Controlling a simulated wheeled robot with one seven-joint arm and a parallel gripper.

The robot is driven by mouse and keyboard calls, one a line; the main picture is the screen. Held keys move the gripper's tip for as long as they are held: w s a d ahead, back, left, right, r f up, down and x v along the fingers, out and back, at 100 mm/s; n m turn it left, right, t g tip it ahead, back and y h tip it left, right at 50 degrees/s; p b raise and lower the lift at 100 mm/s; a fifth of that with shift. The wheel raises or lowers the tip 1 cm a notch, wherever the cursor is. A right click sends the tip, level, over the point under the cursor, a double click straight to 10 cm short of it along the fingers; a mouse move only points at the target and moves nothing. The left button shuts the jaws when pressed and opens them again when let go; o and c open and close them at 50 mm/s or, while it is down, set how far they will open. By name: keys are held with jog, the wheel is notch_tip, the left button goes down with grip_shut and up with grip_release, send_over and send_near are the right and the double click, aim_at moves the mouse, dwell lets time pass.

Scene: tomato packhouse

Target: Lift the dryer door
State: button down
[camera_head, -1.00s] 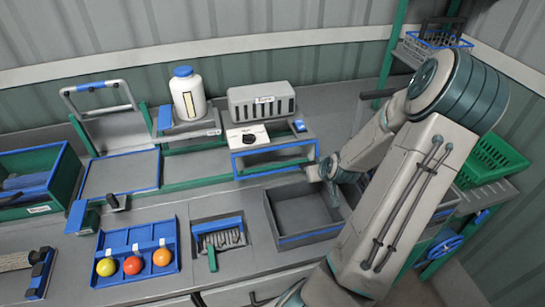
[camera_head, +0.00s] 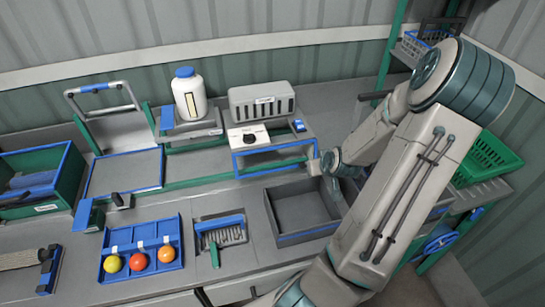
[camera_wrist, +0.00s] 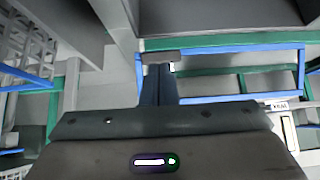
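The dryer is a low unit with a white panel and black knob (camera_head: 249,139). In front of it stands a blue-framed door (camera_head: 234,164), low and upright in the head view. In the wrist view, a blue frame (camera_wrist: 240,98) crosses behind my fingers. My gripper (camera_head: 326,166) is just right of the door's right end in the head view. In the wrist view my gripper's dark fingers (camera_wrist: 160,70) lie side by side, almost touching, with nothing clearly between them. I cannot tell whether they touch the frame. My arm hides the area right of the door.
A grey vented box (camera_head: 262,103) and a white bottle (camera_head: 189,97) stand behind. A grey open bin (camera_head: 308,236) lies in front of my gripper. A blue tray (camera_head: 142,272) holds several colored balls at front left. A green crate (camera_head: 487,160) is at right.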

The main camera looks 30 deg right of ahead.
jog(key=shift+w+r, duration=0.15)
jog(key=shift+r, duration=1.55)
jog(key=shift+s+a, duration=0.25)
jog(key=shift+s, duration=0.7)
jog(key=shift+s+a, duration=0.2)
jog(key=shift+s, duration=0.8)
jog(key=shift+s+a, duration=0.25)
jog(key=shift+s, duration=0.7)
